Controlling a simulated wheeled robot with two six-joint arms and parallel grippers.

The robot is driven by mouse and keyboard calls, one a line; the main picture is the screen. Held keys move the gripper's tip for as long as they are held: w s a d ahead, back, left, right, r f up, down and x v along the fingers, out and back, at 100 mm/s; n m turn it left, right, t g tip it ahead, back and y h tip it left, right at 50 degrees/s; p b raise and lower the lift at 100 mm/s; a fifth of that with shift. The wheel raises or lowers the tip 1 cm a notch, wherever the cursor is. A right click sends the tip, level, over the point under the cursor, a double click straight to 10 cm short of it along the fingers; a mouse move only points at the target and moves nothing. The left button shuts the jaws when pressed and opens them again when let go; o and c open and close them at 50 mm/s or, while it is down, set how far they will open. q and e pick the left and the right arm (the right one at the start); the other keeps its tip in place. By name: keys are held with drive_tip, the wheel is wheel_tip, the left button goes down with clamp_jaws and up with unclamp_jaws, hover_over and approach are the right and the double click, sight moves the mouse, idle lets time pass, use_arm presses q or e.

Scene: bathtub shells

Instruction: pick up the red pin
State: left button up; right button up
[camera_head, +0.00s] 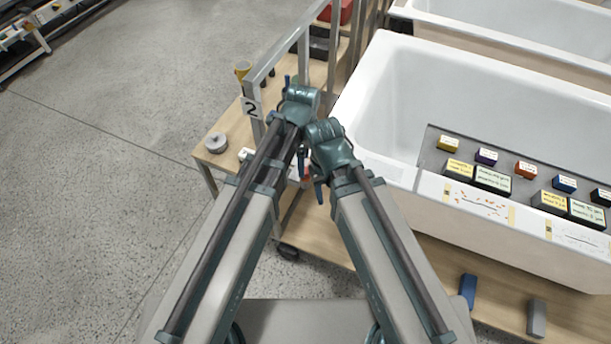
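A small red piece (307,171), possibly the red pin, shows in the head view just below and left of my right wrist. Most of it is hidden by my arms, so I cannot tell its shape or what it rests on. My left gripper (280,99) is over the wooden bench beside the metal frame; its fingers are mostly hidden by its wrist. My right gripper (310,175) is beside the red piece, with blue finger parts on either side. I cannot tell whether it touches the piece or how far either gripper is open.
A wooden bench (228,145) holds a round grey part (216,142) and a yellow-topped cup (243,70). A metal frame (283,50) with a "2" label (251,107) rises close by. A white bathtub shell (385,90) with labelled blocks stands right. Open floor lies left.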

sight(306, 177)
use_arm(q)
wheel_tip(306, 177, down, 4)
drive_tip(key=b, duration=0.3)
drive_tip(key=shift+d, duration=0.1)
drive_tip(key=shift+r, duration=0.1)
drive_tip(key=shift+c, duration=0.3)
clamp_jaws()
